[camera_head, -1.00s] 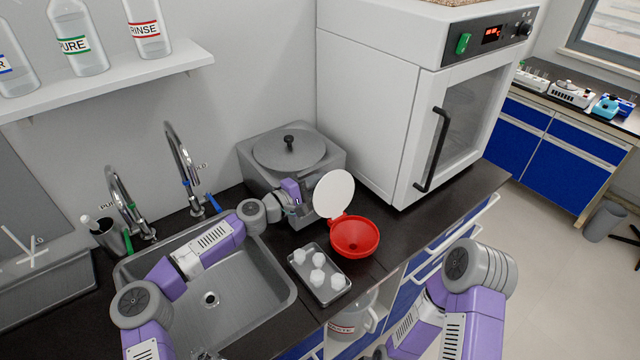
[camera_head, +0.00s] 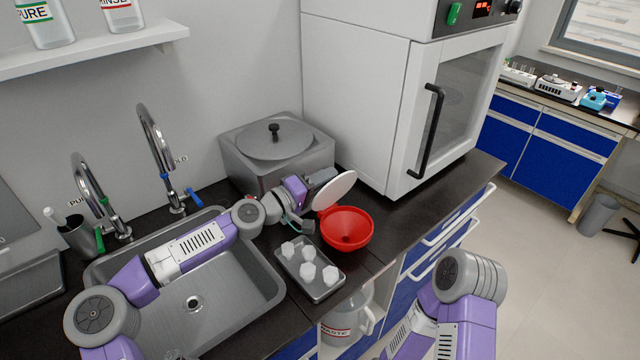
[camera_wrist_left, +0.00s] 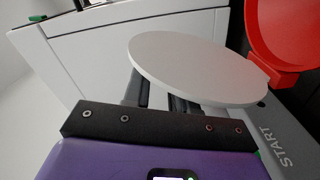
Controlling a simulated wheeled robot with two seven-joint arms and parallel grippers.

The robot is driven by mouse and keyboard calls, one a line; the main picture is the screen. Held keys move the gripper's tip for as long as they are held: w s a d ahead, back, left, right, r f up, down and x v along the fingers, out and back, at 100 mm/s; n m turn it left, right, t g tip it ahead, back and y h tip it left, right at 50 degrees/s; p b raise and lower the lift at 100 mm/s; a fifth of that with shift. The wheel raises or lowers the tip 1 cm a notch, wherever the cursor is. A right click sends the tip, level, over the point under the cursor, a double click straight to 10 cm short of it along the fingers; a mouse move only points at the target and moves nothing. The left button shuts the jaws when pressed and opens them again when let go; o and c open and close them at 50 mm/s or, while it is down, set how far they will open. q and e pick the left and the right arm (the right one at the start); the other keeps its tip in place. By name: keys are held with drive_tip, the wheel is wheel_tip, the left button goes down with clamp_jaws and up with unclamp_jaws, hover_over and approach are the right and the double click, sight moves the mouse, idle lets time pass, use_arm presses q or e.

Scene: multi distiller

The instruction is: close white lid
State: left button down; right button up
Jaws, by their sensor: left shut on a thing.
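The round white lid (camera_head: 336,190) is joined to the red funnel (camera_head: 346,229) at its back left side. It stands partly open and tilted, leaning over toward the funnel. My left gripper (camera_head: 321,179) is at the lid's far left side and is shut on it. The left wrist view shows the lid (camera_wrist_left: 200,68) covering the ends of the gripper's fingers (camera_wrist_left: 160,95), so the grip itself is partly hidden. The red funnel (camera_wrist_left: 290,40) shows there at the upper right. My right gripper is out of view; only part of that arm shows.
A metal tray (camera_head: 324,290) with several white pieces lies in front of the funnel. The sink (camera_head: 195,305) is at left. A grey lidded bath (camera_head: 320,155) stands behind my left gripper, and a white oven (camera_head: 360,110) behind the lid.

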use_arm(q)
drive_tip(key=shift+s+d+m, duration=0.15)
drive_tip(key=shift+s+m, duration=0.05)
drive_tip(key=shift+m, duration=0.1)
drive_tip(key=c, duration=0.9)
unclamp_jaws()
drive_tip(key=v, duration=0.7)
drive_tip(key=shift+s+a+p, duration=0.15)
drive_tip(key=shift+a+p, duration=0.15)
drive_tip(key=shift+p, duration=0.05)
